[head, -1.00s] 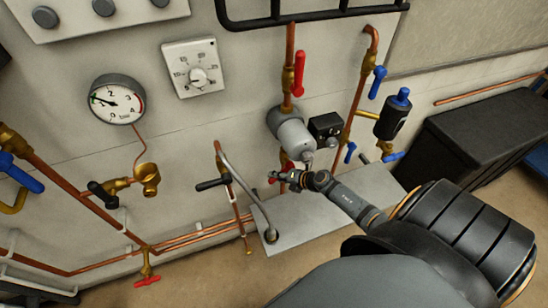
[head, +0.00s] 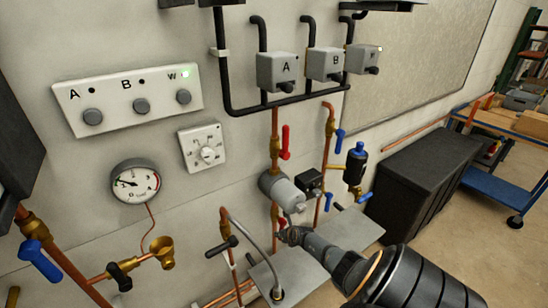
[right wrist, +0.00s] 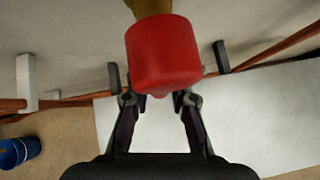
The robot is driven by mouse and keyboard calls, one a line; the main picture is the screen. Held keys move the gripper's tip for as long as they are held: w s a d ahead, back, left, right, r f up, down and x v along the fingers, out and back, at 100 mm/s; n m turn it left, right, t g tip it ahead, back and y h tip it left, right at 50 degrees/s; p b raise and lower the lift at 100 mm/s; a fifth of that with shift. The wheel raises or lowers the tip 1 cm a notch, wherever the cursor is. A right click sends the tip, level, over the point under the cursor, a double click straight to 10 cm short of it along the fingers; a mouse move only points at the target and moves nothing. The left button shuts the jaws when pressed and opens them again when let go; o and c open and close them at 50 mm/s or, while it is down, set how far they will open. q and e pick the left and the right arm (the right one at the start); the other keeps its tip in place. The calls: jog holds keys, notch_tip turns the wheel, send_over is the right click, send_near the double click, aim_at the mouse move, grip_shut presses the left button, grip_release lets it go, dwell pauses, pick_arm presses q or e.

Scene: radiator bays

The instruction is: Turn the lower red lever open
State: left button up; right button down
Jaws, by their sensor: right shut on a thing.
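The lower red lever (head: 281,222) is a small red patch below the grey pump, mostly hidden by my right gripper (head: 284,236). In the right wrist view the lever (right wrist: 163,52) is large, with its blunt end toward the camera. There my right gripper (right wrist: 167,72) has one finger on each side of it and is shut on it. A brass valve body (right wrist: 150,7) shows behind the lever. An upper red lever (head: 285,142) stands upright beside the copper pipe above the pump. My left gripper is not in view.
The grey pump (head: 282,190), blue levers (head: 339,141) and a black-and-blue canister (head: 355,165) are close by. A bent hose (head: 255,247) rises left of my right gripper. A pale plate (head: 345,233) lies below. A black chest (head: 425,170) stands right.

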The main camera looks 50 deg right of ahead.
jog(key=shift+d+r+h+p, duration=0.15)
jog(key=shift+d+h+p, duration=0.15)
jog(key=shift+h, duration=0.1)
jog(key=shift+d+n, duration=0.1)
jog(key=shift+n, duration=0.2)
jog(key=c, duration=1.2)
grip_release()
jog(key=shift+o, duration=0.2)
jog(key=shift+s, duration=0.1)
jog(key=shift+f, duration=0.2)
